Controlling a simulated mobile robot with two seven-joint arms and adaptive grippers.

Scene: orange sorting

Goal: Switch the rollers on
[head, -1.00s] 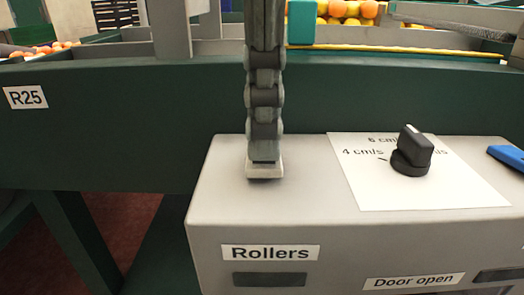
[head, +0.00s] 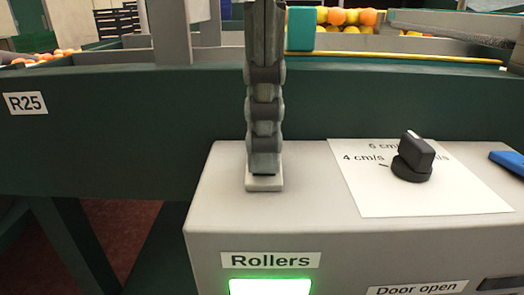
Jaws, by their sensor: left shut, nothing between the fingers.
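The grey control box (head: 215,215) stands in front of the dark green sorting machine. Its front bears a "Rollers" label (head: 270,260), and the indicator (head: 270,287) below it is lit bright green. My left gripper (head: 264,168) is shut and empty. It points down with its fingertips at a pale switch (head: 265,184) on top of the box. The fingers hide part of the switch, and I cannot tell whether they touch it. My right gripper is not in view.
A black speed knob (head: 412,160) stands on a white sheet (head: 385,200) to the right, near a blue object (head: 508,160). A "Door open" label (head: 415,288) is on the box front. Oranges (head: 345,17) lie behind the green machine wall (head: 120,150).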

